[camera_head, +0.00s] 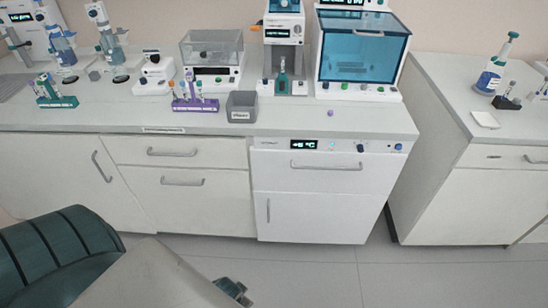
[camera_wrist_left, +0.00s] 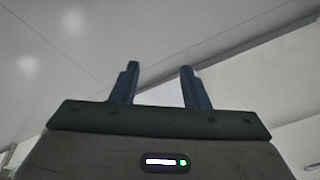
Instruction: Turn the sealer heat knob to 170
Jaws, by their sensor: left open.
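I cannot tell for sure which device is the sealer. My left gripper (camera_head: 234,290) is low in front of the cabinets, far from the bench devices, at the bottom of the head view. In the left wrist view its two fingers (camera_wrist_left: 160,75) are apart with nothing between them. My right gripper is not in view.
A blue-windowed cabinet (camera_head: 358,52) with knobs stands right of the narrow device. An under-bench unit (camera_head: 322,185) has a display and knobs. The front right bench top is mostly clear.

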